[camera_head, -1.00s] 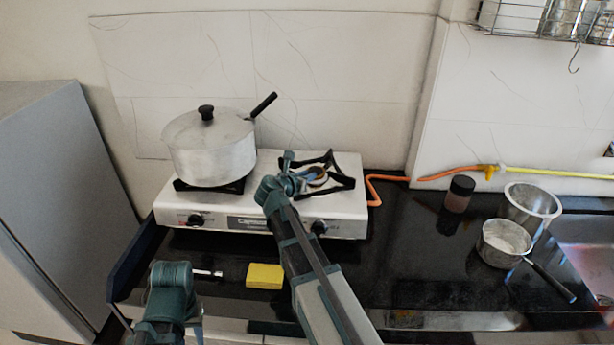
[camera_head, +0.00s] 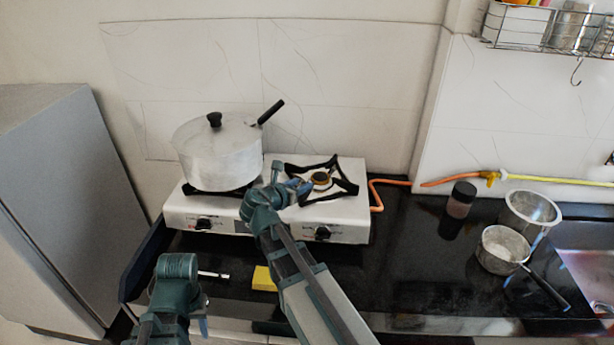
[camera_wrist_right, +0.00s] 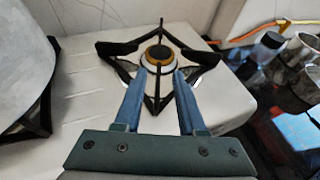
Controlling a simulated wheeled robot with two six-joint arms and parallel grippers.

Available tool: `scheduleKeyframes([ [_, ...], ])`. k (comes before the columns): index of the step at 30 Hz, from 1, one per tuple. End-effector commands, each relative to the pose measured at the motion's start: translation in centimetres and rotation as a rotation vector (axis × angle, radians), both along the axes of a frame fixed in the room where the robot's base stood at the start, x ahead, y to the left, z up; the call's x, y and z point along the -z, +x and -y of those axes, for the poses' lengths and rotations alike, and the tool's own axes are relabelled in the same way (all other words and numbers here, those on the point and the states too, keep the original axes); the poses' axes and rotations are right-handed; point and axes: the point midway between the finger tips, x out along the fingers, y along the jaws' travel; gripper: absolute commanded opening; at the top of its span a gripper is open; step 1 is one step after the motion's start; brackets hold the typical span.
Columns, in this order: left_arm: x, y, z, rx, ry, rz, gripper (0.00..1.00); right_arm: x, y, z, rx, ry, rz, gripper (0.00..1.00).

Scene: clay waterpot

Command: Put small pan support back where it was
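The small pan support (camera_head: 345,187), a black star-shaped frame, sits around the brass burner (camera_head: 320,179) on the right side of the stove. In the right wrist view, the support (camera_wrist_right: 116,48) surrounds the burner (camera_wrist_right: 158,56) and looks about level. My right gripper (camera_head: 290,188) is at the support's near left side. In the wrist view its blue fingers (camera_wrist_right: 160,76) are apart, with a near bar of the support showing between them; I see no finger closed on it. My left gripper (camera_head: 203,326) is low at the front left, its fingers mostly hidden.
A large lidded pot (camera_head: 218,157) stands on the left burner of the white stove (camera_head: 230,222). A yellow sponge (camera_head: 263,279) lies in front, partly behind my right arm. An orange hose (camera_head: 377,194), jar (camera_head: 461,199) and two metal pans (camera_head: 503,247) are to the right.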

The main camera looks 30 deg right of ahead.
Motion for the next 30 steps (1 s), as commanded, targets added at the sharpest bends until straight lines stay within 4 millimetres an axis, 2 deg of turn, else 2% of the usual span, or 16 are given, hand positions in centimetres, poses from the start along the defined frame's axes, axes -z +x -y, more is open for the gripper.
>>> scheduleKeyframes([
  [1,-0.6,0.0,0.0,0.000,0.000,0.000,0.40,-0.6,-0.6,-0.7,-0.002,0.000,0.000,0.40],
  [6,-1.1,0.0,0.0,0.000,0.000,0.000,0.40,-1.1,-1.4,-1.9,-0.001,0.000,0.000,0.40],
  [19,-1.1,0.0,0.0,0.000,0.000,0.000,0.40,-0.8,-2.0,-2.6,0.016,0.033,0.016,0.40],
  [23,-1.1,0.0,0.0,0.000,0.000,0.000,0.40,1.3,-3.7,-4.6,0.120,0.234,0.111,0.40],
  [26,-1.1,0.0,0.0,0.000,0.000,0.000,0.40,4.1,-6.2,-7.6,0.292,0.490,0.220,0.40],
  [30,-1.1,0.0,0.0,0.000,0.000,0.000,0.40,7.9,-10.6,-12.8,0.618,0.830,0.345,0.40],
])
